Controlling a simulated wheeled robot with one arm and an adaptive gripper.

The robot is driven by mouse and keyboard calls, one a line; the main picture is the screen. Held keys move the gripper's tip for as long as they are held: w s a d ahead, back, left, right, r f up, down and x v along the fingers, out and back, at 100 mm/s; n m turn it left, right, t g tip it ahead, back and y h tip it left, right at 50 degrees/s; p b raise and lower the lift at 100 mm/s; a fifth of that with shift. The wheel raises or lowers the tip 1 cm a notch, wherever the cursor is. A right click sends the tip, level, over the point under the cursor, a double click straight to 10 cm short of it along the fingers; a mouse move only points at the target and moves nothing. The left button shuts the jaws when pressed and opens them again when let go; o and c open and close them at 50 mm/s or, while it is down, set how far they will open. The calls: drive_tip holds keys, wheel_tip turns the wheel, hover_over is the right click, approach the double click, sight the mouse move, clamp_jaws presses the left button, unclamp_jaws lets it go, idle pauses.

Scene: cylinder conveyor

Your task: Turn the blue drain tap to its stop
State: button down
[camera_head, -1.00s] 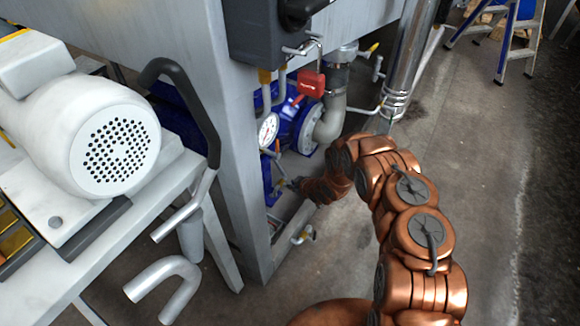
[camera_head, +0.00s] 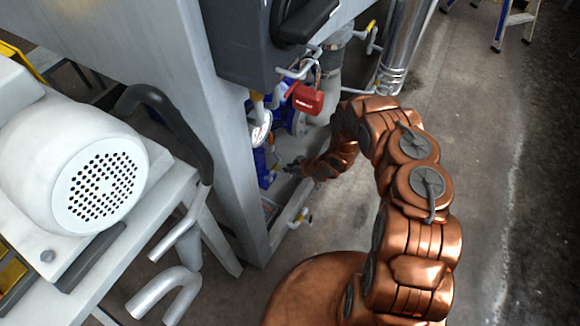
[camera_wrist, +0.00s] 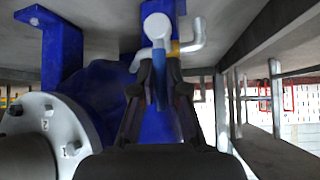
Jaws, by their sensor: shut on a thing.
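The blue drain tap handle (camera_wrist: 157,88) shows in the middle of the wrist view, between the two dark fingers of my gripper (camera_wrist: 160,84). My gripper is shut on it. The handle hangs from a pale metal tap body (camera_wrist: 158,28) with a bent spout (camera_wrist: 192,38) on its right. In the head view, my gripper (camera_head: 291,169) reaches low behind the grey frame post, beside blue machinery. The tap handle is too small or hidden to make out there.
A grey flange (camera_wrist: 50,130) stands close on the left in the wrist view. In the head view, a grey post (camera_head: 228,150), a red padlock (camera_head: 306,97) and a gauge (camera_head: 262,129) crowd the arm. Open floor (camera_head: 450,120) lies on the right.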

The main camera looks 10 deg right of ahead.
drive_tip(key=c, duration=1.2)
unclamp_jaws()
drive_tip(key=shift+v, duration=5.95)
